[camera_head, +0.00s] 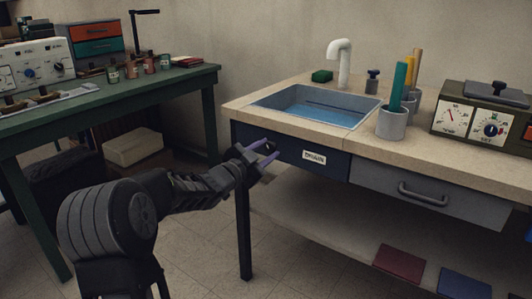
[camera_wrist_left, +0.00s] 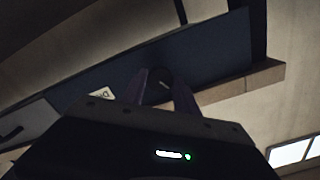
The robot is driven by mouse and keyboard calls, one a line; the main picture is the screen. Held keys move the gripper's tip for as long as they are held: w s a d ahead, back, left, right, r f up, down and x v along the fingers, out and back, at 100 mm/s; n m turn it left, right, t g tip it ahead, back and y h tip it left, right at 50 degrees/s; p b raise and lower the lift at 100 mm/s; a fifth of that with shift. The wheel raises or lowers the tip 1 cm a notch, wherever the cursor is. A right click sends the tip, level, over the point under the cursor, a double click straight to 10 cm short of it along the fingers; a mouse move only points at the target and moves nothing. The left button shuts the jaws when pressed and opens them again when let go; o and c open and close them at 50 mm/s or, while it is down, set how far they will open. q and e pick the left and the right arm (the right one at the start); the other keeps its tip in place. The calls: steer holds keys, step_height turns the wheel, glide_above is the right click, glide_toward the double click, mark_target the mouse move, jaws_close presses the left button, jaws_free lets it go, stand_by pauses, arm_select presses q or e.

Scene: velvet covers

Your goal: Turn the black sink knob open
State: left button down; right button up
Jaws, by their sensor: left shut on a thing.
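The black sink knob (camera_wrist_left: 158,82) is round with a pale pointer mark. It is on the dark blue front panel (camera_head: 313,146) below the sink. My left gripper (camera_head: 268,152) is at the left part of this panel, its purple fingers shut on the knob. In the left wrist view the fingers (camera_wrist_left: 160,92) stand on either side of the knob. In the head view the knob is mostly hidden by the fingers. The sink basin (camera_head: 268,100) holds blue water under a white spout (camera_head: 343,62). My right gripper is not in view.
A small dark-topped fitting (camera_head: 373,82) stands behind the sink. A grey cup (camera_head: 391,123) with tools and an olive box with dials (camera_head: 477,128) stand to the right. A grey drawer (camera_head: 430,193) is beside the blue panel. A green workbench (camera_head: 110,88) stands at left.

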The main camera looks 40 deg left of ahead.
arm_select(q)
steer(key=c, duration=0.9)
jaws_free()
steer(key=shift+c, duration=0.2)
steer(key=s+p, duration=0.1)
steer(key=s, duration=0.6)
steer(key=shift+s, duration=0.4)
steer(key=shift+f, duration=0.1)
